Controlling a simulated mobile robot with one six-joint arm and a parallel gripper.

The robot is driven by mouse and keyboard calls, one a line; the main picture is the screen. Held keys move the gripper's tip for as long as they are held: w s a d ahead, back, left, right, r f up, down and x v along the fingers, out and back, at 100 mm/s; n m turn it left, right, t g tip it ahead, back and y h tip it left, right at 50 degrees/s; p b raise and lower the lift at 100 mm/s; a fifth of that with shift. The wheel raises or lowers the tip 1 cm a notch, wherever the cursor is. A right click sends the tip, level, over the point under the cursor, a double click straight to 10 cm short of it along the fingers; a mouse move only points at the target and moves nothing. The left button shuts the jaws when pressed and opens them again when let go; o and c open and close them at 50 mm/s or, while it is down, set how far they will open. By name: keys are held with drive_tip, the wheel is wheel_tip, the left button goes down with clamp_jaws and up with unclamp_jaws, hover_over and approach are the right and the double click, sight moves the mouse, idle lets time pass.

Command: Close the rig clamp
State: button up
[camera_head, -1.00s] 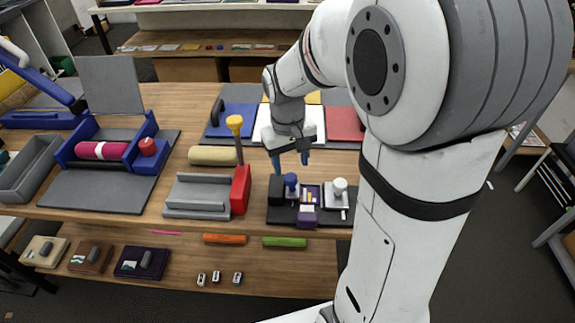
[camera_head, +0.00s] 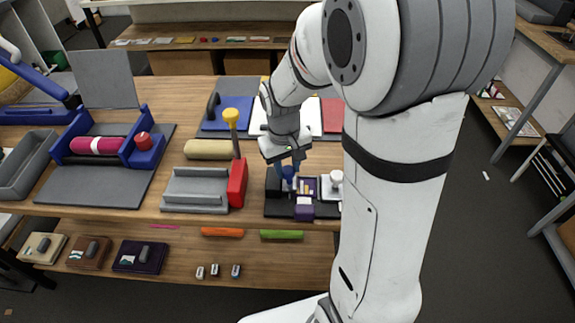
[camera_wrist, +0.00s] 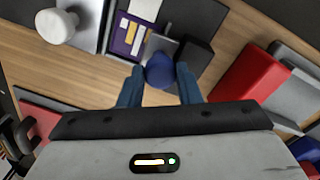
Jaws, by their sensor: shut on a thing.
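My gripper (camera_head: 288,168) is low over the black tray (camera_head: 275,209) at the table's front edge. In the wrist view its two blue fingers (camera_wrist: 160,76) are shut on a round blue knob (camera_wrist: 160,68). The knob (camera_head: 288,172) is partly hidden by the fingers in the head view; I cannot tell if it is lifted. A lever with a yellow knob (camera_head: 231,116) stands upright behind a red block (camera_head: 238,182), beside a grey stepped block (camera_head: 195,189). Which part is the rig clamp is not clear.
Beside the blue knob are a purple box (camera_head: 305,209), a white knob (camera_head: 336,178) and a dark block. A blue frame (camera_head: 78,133) with a magenta roll (camera_head: 97,146) stands at left. A tan roll (camera_head: 208,149) lies behind the grey block. Bare wood shows between them.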

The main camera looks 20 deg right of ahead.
drive_tip(key=c, duration=0.3)
drive_tip(key=shift+s+d+f+y+b, duration=0.15)
drive_tip(key=shift+d+y+b, duration=0.25)
drive_tip(key=shift+y, duration=0.4)
drive_tip(key=o, duration=1)
drive_tip(key=shift+c, duration=0.2)
drive_tip(key=r, duration=0.8)
drive_tip(key=shift+s+d, duration=0.25)
drive_tip(key=shift+d, duration=0.1)
